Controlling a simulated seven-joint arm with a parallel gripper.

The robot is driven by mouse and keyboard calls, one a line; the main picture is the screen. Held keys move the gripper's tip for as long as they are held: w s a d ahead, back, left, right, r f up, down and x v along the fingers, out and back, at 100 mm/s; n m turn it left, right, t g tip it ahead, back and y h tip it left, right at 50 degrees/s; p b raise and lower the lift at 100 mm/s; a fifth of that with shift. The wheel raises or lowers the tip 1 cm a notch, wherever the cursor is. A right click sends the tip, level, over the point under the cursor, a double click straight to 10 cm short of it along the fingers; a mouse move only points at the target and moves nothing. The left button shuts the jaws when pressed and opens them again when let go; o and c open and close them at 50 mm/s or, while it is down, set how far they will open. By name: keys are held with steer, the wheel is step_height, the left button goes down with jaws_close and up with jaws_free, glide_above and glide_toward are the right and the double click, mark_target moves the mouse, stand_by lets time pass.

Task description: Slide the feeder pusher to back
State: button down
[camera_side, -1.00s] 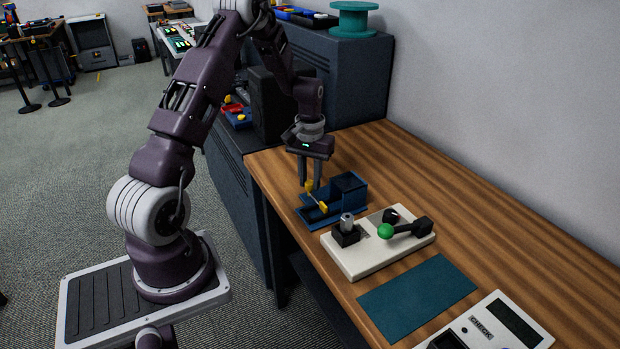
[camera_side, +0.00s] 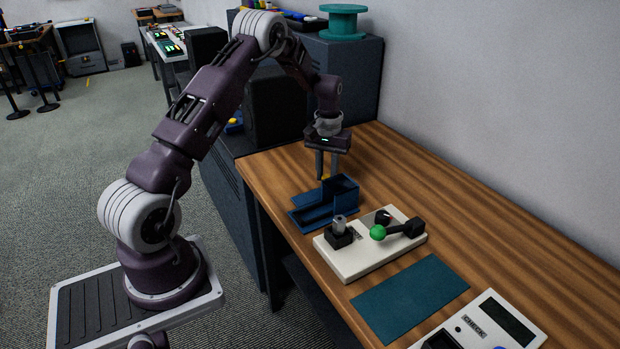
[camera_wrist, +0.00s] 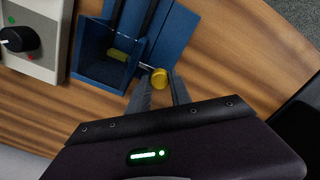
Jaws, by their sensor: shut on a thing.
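The blue feeder (camera_side: 309,215) stands on the wooden table, with an open channel and a taller box at one end. In the wrist view the feeder (camera_wrist: 172,38) shows its box with a short yellow bar inside, seemingly part of the feeder pusher (camera_wrist: 118,55). A round yellow knob (camera_wrist: 160,79) sits outside the box wall, between my fingertips. My gripper (camera_side: 326,175) is shut on this knob, beside the box. It also shows in the wrist view (camera_wrist: 159,88). In the side view the box and fingers hide most of the yellow parts.
A white panel (camera_side: 355,262) with a green-ball lever (camera_side: 378,233) and a black-based switch (camera_side: 339,232) stands close in front of the feeder. A teal mat (camera_side: 410,298) and a white CHECK device (camera_side: 490,325) lie nearer. The table right of the feeder is clear.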

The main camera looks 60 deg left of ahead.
steer(key=shift+w, duration=0.7)
steer(key=shift+r, duration=0.1)
steer(key=c, duration=1.2)
jaws_free()
steer(key=shift+o, duration=0.2)
steer(key=shift+s, duration=0.1)
